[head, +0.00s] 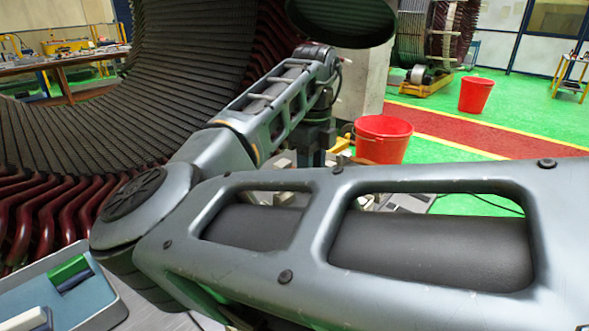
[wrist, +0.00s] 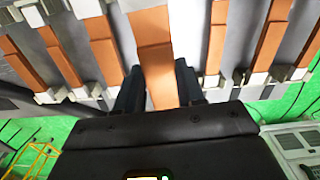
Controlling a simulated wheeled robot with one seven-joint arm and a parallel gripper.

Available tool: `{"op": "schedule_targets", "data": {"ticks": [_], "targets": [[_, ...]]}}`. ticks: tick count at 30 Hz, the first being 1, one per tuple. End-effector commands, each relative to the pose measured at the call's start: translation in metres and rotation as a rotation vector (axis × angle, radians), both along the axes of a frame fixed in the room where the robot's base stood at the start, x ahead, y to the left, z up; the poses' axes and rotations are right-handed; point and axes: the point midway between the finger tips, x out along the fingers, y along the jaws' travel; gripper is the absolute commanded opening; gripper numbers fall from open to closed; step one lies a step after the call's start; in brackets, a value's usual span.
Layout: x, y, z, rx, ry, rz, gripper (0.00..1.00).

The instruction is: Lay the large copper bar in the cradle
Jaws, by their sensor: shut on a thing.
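My gripper (wrist: 158,88) shows in the wrist view with its two dark fingers on either side of a wide copper bar (wrist: 155,58). It is shut on this bar, which runs up and out of the top of the picture. The bar is wider than the other copper bars around it. Its near end is hidden by my gripper's dark body. In the head view my own arm covers most of the work area, and the bar cannot be made out there. I cannot tell for certain which part is the cradle.
Several narrower copper bars (wrist: 103,50) lie left and right of the held bar on a grey surface, with small pale blocks (wrist: 88,90) at their ends. A large ribbed stator (head: 90,110) stands at left. A red bucket (head: 381,139) stands beyond my arm.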

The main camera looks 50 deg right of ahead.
Motion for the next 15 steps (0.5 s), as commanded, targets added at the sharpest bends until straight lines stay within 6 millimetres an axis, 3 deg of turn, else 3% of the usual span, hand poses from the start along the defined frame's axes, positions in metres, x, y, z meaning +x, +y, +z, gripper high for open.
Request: {"op": "schedule_targets", "data": {"ticks": [5,15], "targets": [[-0.005,-0.004,0.000,0.000,0.000,-0.085,0.00],[-0.005,-0.004,-0.015,0.000,0.000,-0.091,0.00]]}}
